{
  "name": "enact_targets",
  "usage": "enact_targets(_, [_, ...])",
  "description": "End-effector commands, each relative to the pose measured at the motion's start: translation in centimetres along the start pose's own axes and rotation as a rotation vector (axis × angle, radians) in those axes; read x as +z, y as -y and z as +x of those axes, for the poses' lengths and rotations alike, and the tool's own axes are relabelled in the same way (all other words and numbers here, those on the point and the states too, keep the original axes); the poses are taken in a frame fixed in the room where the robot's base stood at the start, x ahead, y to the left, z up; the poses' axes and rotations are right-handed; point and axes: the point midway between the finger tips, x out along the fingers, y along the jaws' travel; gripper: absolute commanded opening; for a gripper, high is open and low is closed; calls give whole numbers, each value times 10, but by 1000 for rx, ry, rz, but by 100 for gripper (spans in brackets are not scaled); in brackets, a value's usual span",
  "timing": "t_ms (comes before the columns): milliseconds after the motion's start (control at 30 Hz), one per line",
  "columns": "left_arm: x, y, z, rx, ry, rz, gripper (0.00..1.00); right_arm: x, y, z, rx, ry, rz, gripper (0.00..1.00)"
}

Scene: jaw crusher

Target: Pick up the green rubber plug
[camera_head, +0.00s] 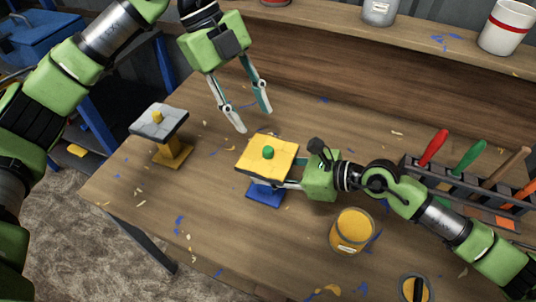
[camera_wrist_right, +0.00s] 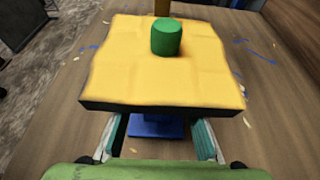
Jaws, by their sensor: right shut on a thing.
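The green plug (camera_head: 268,152) stands upright on a yellow square plate (camera_head: 252,168), near the middle of the table. In the right wrist view the plug (camera_wrist_right: 166,37) sits toward the far side of the plate (camera_wrist_right: 125,60). The plate tops a stand with a blue base (camera_head: 264,197). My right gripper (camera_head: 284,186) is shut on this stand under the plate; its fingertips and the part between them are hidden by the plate. My left gripper (camera_head: 254,121) is open and empty, pointing down, behind and above the plate, apart from the plug.
A second stand with a grey plate (camera_head: 150,124) and yellow knob is at the left. A yellow can (camera_head: 352,231) stands in front right. A dark tool rack (camera_head: 463,183) with several handles is at the right. Containers line the back shelf.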

Motion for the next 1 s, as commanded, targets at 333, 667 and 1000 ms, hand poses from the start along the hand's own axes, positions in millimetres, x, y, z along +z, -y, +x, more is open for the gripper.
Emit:
enact_targets(333, [-24, 13, -5, 116, 86, 739, 36, 0, 0, 0, 0, 0, 1, 0])
enact_targets(667, [-39, 20, -11, 293, 111, 1412, 36, 0, 0, 0, -1, 0, 1, 0])
enact_targets(1000, [-46, 24, -17, 468, 69, 1899, 36, 0, 0, 0, -1, 0, 0, 0])
